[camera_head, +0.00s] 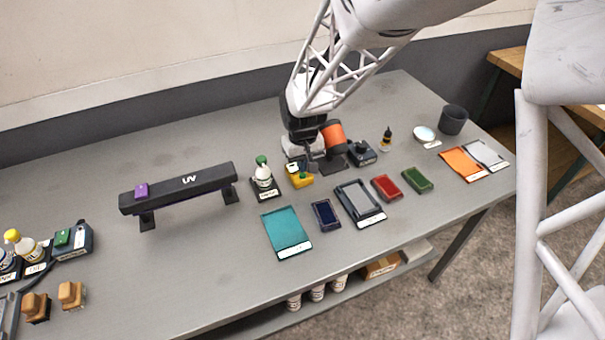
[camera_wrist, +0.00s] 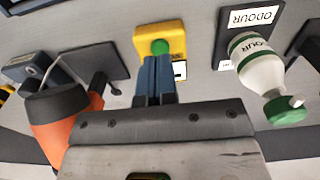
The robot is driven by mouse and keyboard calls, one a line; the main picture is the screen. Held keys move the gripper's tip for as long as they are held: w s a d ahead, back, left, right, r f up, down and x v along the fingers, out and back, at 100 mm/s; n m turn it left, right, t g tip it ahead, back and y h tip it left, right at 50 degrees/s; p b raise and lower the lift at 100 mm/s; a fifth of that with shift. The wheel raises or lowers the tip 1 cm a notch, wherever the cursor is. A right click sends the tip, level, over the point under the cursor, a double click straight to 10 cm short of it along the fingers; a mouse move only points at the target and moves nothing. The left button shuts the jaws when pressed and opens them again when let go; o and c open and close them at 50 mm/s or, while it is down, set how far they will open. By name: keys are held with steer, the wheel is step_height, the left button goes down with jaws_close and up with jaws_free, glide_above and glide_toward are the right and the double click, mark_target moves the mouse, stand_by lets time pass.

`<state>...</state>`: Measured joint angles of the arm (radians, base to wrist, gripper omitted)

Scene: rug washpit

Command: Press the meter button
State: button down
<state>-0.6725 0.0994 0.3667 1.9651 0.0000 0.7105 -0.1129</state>
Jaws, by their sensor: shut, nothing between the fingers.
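A small yellow box (camera_head: 294,181) with a green button on top stands near the middle of the table; I take it to be the meter. In the wrist view the yellow box (camera_wrist: 145,40) and its round green button (camera_wrist: 160,46) show just beyond my fingertips. My gripper (camera_wrist: 157,58) is shut and empty, its two blue fingers together and pointing at the button. The fingertips overlap the button's near edge in the picture; I cannot tell whether they touch it. In the head view my gripper (camera_head: 312,166) is right beside the box, its fingertips hard to make out.
A green-capped white bottle (camera_wrist: 259,68) stands close on one side, on a black base labelled ODOUR. An orange and black tool (camera_wrist: 62,112) stands close on the other. A teal tray (camera_head: 286,231) and a dark blue pad (camera_head: 325,214) lie in front. A black UV bar (camera_head: 182,187) stands left.

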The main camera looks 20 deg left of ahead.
steer(key=shift+r, duration=2.4)
steer(key=shift+d+r, duration=0.3)
steer(key=shift+d, duration=0.1)
steer(key=s+d+r+m, duration=0.15)
steer(key=d+r, duration=0.25)
steer(key=d, duration=0.4)
steer(key=s+d+r+m+t, duration=0.1)
steer(key=s+d+r, duration=0.1)
steer(key=d+r, duration=0.45)
steer(key=s+d+r+m, duration=0.2)
steer(key=d, duration=0.8)
steer(key=s+d+r+m, duration=0.2)
steer(key=s+d, duration=0.6)
steer(key=s, duration=0.1)
steer(key=s+d+r+m+t, duration=0.1)
steer(key=s+d+m, duration=0.1)
steer(key=s+d, duration=0.6)
steer(key=shift+s+d+r+m+t, duration=0.3)
steer(key=shift+s+d+r+m, duration=0.1)
steer(key=shift+d, duration=0.1)
